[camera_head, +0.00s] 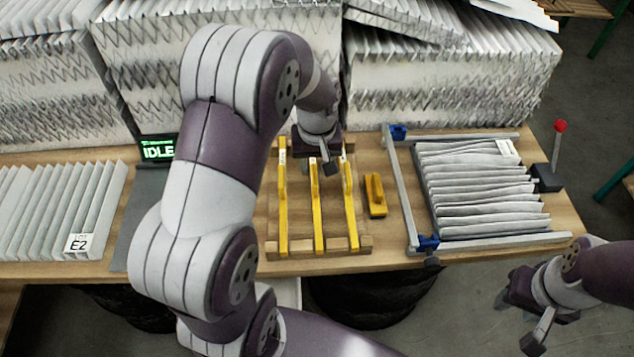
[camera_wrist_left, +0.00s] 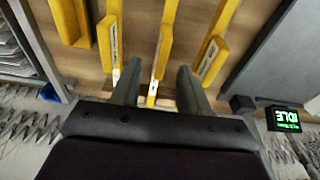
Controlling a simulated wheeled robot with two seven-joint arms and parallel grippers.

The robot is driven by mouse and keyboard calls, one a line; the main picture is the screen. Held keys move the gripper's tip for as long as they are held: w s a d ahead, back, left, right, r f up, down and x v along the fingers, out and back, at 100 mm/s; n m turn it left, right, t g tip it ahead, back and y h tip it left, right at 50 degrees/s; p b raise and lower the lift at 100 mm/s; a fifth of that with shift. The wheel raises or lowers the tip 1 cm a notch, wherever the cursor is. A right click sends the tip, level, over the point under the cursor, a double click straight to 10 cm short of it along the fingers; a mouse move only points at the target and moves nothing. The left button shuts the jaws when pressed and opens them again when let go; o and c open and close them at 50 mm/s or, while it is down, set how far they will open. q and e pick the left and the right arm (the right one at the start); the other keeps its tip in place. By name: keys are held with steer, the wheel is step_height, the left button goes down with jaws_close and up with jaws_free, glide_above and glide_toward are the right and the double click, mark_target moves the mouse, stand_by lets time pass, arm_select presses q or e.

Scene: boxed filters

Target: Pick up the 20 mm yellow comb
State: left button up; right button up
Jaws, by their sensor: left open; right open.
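Three long yellow combs lie side by side on a wooden rack (camera_head: 272,247): a left one (camera_head: 283,215), a middle one (camera_head: 317,215) and a right one (camera_head: 351,215). Each carries a small white label near its far end; I cannot read the sizes, so I cannot tell which is 20 mm. My left gripper (camera_head: 318,165) is open over the far end of the middle comb. In the left wrist view its fingers (camera_wrist_left: 157,75) stand either side of the middle comb (camera_wrist_left: 164,40), with gaps visible. My right gripper (camera_head: 520,318) is open and empty, off the table's front right.
A short yellow block (camera_head: 375,195) lies right of the rack. A clamp frame (camera_head: 403,190) with pleated filter (camera_head: 480,190) stands further right, with a red-knobbed lever (camera_head: 560,127). Filter stacks (camera_head: 440,85) line the back. An IDLE display (camera_head: 158,149) and E2 filter (camera_head: 60,205) are left.

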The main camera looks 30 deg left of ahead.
mark_target(315, 174)
arm_select(q)
steer(key=f, duration=0.1)
steer(key=f+p, duration=0.1)
steer(key=f, duration=0.3)
steer(key=shift+w+a+p, duration=0.25)
steer(key=shift+a+p, duration=0.1)
steer(key=shift+a, duration=0.05)
steer(key=shift+w+f, duration=0.1)
steer(key=shift+f, duration=0.1)
jaws_close()
steer(key=shift+r, duration=0.2)
